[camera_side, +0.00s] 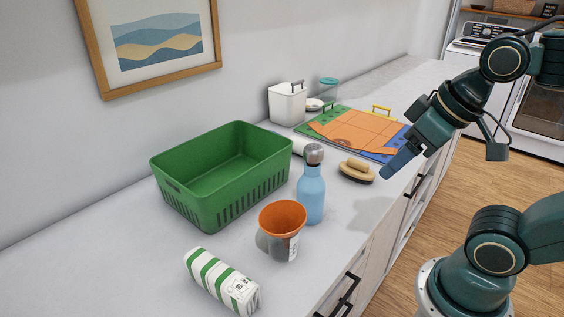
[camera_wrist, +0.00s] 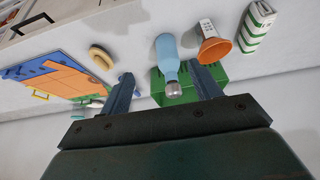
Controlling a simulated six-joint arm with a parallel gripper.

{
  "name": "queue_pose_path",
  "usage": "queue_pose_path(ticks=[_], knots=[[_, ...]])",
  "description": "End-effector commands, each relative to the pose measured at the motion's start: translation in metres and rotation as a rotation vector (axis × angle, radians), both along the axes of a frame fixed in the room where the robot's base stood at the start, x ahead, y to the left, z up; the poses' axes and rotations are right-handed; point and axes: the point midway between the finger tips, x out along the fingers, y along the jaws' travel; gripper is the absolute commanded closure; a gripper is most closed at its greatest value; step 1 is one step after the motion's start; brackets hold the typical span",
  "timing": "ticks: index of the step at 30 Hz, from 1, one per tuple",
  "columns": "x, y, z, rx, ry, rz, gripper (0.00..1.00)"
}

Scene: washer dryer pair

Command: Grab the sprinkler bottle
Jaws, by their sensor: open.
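A light blue bottle (camera_side: 311,194) with a silver cap stands upright on the white counter, near its front edge. It is the only clear bottle in view. In the wrist view the bottle (camera_wrist: 168,58) appears between my two fingers, with its cap toward me. My gripper (camera_side: 391,170) is open and empty, in the air to the right of the bottle and apart from it in the side view. Its two fingers show in the wrist view (camera_wrist: 160,70).
An orange cup (camera_side: 284,216) stands close in front of the bottle, and a green basket (camera_side: 210,205) behind it. A brush (camera_side: 357,171) lies to the right. A striped carton (camera_side: 220,281) lies at the front. A colored board (camera_side: 310,127) and white container (camera_side: 287,106) are farther back.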

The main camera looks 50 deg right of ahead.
Motion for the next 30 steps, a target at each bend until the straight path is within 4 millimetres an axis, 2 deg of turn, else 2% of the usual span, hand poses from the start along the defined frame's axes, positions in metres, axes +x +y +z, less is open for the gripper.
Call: queue_pose_path(ticks=[5,11,21,30], knots=[[0.004,0.000,0.004,0.016,0.013,-0.029,0.37],[0.020,0.000,0.018,0.077,0.068,-0.155,0.37],[0.073,0.002,0.049,0.220,0.221,-0.550,0.37],[0.125,0.005,0.064,0.296,0.343,-0.937,0.37]])
